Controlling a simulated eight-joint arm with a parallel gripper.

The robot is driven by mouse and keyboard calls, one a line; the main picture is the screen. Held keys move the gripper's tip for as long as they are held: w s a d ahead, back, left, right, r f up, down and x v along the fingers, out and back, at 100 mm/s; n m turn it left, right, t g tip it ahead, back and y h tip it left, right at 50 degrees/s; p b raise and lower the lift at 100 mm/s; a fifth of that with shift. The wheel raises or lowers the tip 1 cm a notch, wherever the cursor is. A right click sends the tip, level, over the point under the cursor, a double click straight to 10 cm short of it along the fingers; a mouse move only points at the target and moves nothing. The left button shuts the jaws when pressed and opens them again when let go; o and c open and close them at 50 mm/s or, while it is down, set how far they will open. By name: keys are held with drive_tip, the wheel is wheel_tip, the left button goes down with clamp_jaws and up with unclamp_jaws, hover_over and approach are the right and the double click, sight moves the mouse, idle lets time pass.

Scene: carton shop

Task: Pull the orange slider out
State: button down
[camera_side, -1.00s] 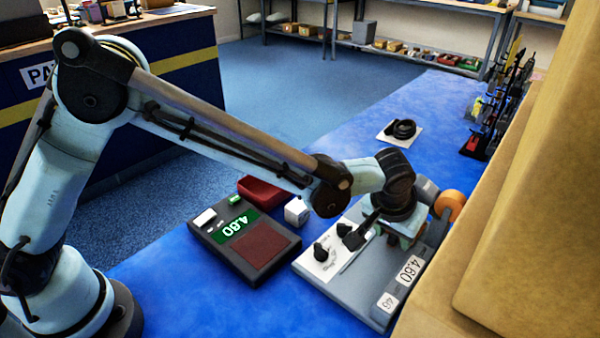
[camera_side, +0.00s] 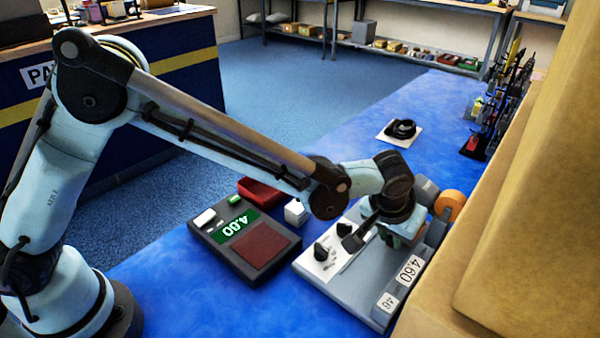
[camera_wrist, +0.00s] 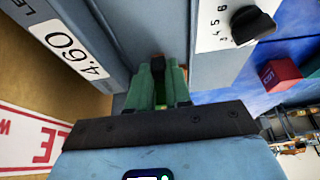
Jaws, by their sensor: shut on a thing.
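My gripper (camera_side: 402,236) is low over the grey panel (camera_side: 335,283) at the right. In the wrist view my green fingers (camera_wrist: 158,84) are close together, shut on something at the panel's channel. I take it to be the orange slider, as a small orange sliver (camera_wrist: 184,72) shows beside the fingers; most of it is hidden. A dark block (camera_wrist: 157,63) shows at the fingertips. How far the slider sits out cannot be told.
The panel carries black knobs (camera_side: 321,252) and a 4.60 label (camera_side: 411,270). An orange roll (camera_side: 450,204) stands behind my gripper. A scale (camera_side: 213,238), a white cube (camera_side: 296,212) and a red tray (camera_side: 261,192) are to the left. A big tan carton (camera_side: 530,170) closes off the right.

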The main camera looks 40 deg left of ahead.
drive_tip(key=s, duration=1.1)
drive_tip(key=shift+s, duration=0.1)
drive_tip(key=c, duration=1)
unclamp_jaws()
drive_tip(key=shift+c, duration=0.2)
drive_tip(key=shift+r, duration=0.1)
drive_tip(key=v, duration=1.2)
